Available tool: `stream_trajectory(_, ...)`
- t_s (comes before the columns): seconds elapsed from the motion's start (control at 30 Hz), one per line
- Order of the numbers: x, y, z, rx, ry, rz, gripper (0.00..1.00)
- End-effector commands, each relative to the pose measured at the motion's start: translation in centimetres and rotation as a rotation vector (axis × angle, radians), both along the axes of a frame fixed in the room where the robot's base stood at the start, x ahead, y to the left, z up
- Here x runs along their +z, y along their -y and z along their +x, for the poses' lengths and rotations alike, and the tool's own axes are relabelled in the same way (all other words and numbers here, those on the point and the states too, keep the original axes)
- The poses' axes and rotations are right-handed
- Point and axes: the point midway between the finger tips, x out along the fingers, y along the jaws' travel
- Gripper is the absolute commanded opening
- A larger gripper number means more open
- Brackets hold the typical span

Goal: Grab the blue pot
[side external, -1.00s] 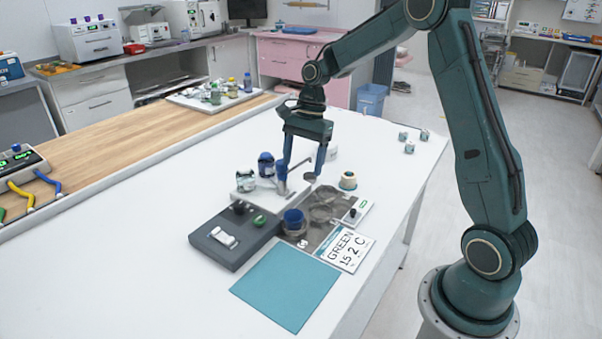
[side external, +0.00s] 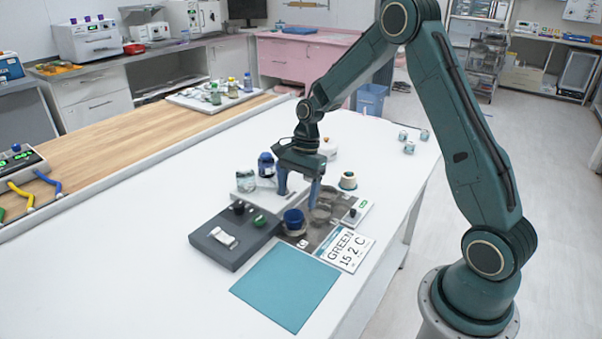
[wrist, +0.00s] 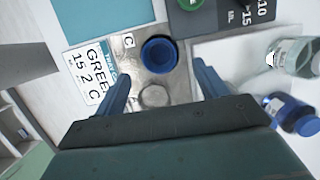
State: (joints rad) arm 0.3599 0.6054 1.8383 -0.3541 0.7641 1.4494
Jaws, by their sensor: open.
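The blue pot (side external: 294,217) is a small round blue container standing on a metal tray (side external: 318,236) on the white table. In the wrist view the blue pot (wrist: 159,54) shows from above, ahead of and between the two fingers. My gripper (side external: 299,194) is open and empty, its blue fingers pointing down above the tray beside the pot. In the wrist view my gripper (wrist: 160,88) has its fingers spread wide, with a round metal dish (wrist: 153,96) between them. I see no contact with the pot.
A dark grey box (side external: 235,237) with knobs stands left of the tray. A white card (side external: 345,249) reading GREEN 15 2 C and a teal mat (side external: 286,287) lie in front. A blue-lidded jar (side external: 265,164), a glass jar (side external: 246,181) and a tan-topped pot (side external: 348,181) stand behind.

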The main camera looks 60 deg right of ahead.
Motion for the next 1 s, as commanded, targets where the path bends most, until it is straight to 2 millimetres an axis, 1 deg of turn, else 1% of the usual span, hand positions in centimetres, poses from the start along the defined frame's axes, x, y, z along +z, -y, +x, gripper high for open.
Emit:
stream_trajectory(0.23,-0.3,-0.1,0.0,0.001,0.0,0.0,0.72)
stream_trajectory(0.33,-0.7,-0.2,0.0,0.001,0.0,0.0,0.72)
stream_trajectory(0.7,-4.4,-1.4,-0.2,0.001,-0.001,0.0,0.72)
stream_trajectory(0.83,-5.1,-1.6,-0.2,0.0,0.001,-0.001,0.72)
stream_trajectory(1.0,-5.1,-1.6,-0.2,-0.001,0.002,-0.001,0.72)
